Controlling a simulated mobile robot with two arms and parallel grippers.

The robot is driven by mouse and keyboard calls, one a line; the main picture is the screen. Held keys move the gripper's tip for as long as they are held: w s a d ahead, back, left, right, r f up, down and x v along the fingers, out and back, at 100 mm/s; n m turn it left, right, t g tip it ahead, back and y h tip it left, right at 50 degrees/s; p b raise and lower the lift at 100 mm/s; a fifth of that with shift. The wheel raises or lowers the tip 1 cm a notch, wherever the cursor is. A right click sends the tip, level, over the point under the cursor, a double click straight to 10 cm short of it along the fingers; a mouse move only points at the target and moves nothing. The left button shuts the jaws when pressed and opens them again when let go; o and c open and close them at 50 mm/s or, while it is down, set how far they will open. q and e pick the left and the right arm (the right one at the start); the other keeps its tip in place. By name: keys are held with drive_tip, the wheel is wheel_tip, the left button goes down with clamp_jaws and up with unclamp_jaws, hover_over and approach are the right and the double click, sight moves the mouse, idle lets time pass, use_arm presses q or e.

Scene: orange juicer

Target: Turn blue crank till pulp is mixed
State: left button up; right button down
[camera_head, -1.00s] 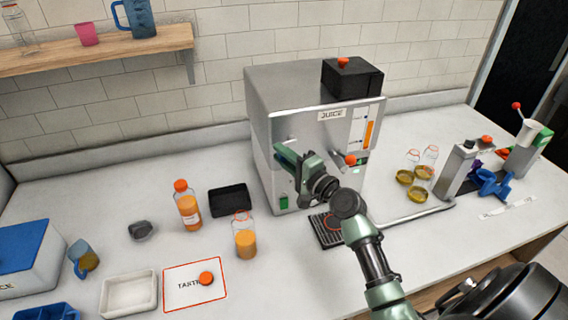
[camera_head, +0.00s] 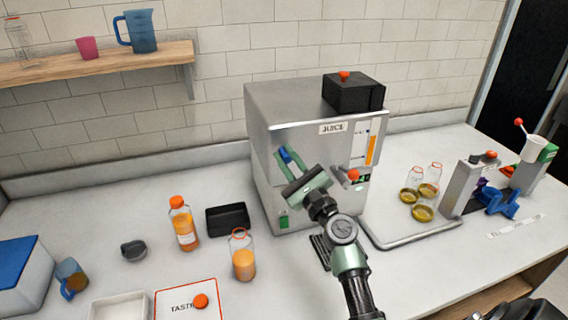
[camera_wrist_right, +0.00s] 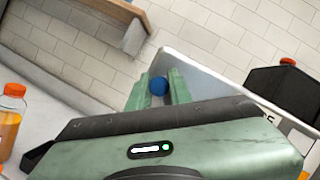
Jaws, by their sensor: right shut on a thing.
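The steel juice machine (camera_head: 262,130) stands at the middle of the counter, with a "JUICE" label and an orange level gauge (camera_head: 371,150) on its front. My right gripper (camera_head: 284,156) is at the machine's front left, its green fingers shut on the blue crank knob (camera_head: 287,154). In the right wrist view the round blue crank knob (camera_wrist_right: 159,86) sits between the two fingertips (camera_wrist_right: 160,84). The rest of the crank is hidden by my gripper. My left gripper is not in view.
An orange bottle (camera_head: 184,226), an open jar of juice (camera_head: 243,262) and a black tray (camera_head: 228,219) stand left of the machine. Glass bottles (camera_head: 414,178) and yellow discs (camera_head: 423,213) are on the right. A red-knobbed lever (camera_head: 353,176) projects from the machine's front.

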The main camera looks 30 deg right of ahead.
drive_tip(key=shift+s+d+r+m+h, duration=0.15)
drive_tip(key=shift+m+h, duration=0.25)
drive_tip(key=shift+m, duration=0.4)
drive_tip(key=shift+w+d+r+m+h, duration=0.15)
drive_tip(key=shift+m+h, duration=0.25)
drive_tip(key=shift+m, duration=0.4)
drive_tip(key=shift+s+d+r+t, duration=0.1)
drive_tip(key=shift+r+t, duration=0.05)
drive_tip(key=shift+t, duration=0.15)
drive_tip(key=c, duration=1.3)
unclamp_jaws()
drive_tip(key=shift+s+f, duration=0.1)
drive_tip(key=shift+f, duration=0.1)
drive_tip(key=b+v, duration=0.3)
drive_tip(key=v, duration=0.4)
drive_tip(key=shift+s, duration=0.3)
